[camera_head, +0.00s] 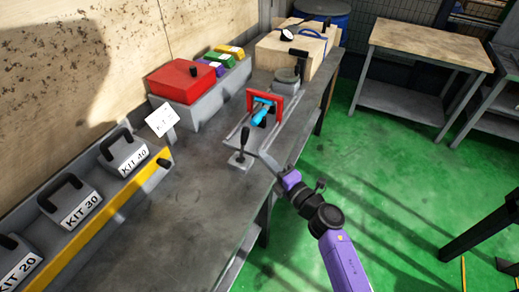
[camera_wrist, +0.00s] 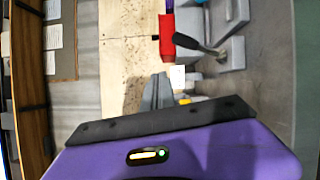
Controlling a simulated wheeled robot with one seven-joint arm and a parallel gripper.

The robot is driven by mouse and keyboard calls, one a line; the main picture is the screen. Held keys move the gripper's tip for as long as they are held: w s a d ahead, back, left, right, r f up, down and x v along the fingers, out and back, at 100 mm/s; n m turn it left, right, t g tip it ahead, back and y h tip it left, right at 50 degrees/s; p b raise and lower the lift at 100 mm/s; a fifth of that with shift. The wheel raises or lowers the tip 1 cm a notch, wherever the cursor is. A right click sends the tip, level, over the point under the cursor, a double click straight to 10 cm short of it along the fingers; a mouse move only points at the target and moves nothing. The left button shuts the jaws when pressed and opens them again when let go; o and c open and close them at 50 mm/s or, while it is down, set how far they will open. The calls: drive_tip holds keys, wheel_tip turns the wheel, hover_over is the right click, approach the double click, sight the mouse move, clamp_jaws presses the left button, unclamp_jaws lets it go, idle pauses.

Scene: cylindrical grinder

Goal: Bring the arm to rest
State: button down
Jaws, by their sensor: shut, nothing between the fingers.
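My arm, purple and black, reaches up from the lower right in the head view. My gripper (camera_head: 266,158) is at its far end, over the front edge of the grey workbench, just right of a black-knobbed lever (camera_head: 241,150). The wrist view shows its grey fingers (camera_wrist: 158,78) together, with nothing held between them. The grinder fixture (camera_head: 265,108), with a red frame and a cyan cylindrical part, stands just beyond the gripper.
Kit boxes (camera_head: 128,153) in a yellow-edged tray line the bench's left side. Green floor (camera_head: 375,150) is open right of the bench. A wood-topped table (camera_head: 430,45) stands at the back right.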

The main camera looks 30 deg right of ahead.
drive_tip(key=s+d+r+m+t+h, duration=0.1)
drive_tip(key=s+r+m+t+h, duration=0.15)
drive_tip(key=s+r+m, duration=0.45)
drive_tip(key=s+a+f+m+g+b, duration=0.1)
drive_tip(key=s+m, duration=0.4)
drive_tip(key=s, duration=0.7)
drive_tip(key=s+a+f+m+g+b, duration=0.1)
drive_tip(key=s+a+m+g+b, duration=0.1)
drive_tip(key=s, duration=0.9)
drive_tip(key=s+a+f+m+g+b, duration=0.1)
drive_tip(key=s+a+f+m+g, duration=0.1)
drive_tip(key=s+m, duration=0.5)
drive_tip(key=s+a+g, duration=0.1)
drive_tip(key=s+a, duration=0.1)
drive_tip(key=s, duration=0.3)
drive_tip(key=shift+s+a+m+h, duration=0.3)
drive_tip(key=shift+s+a+h, duration=0.05)
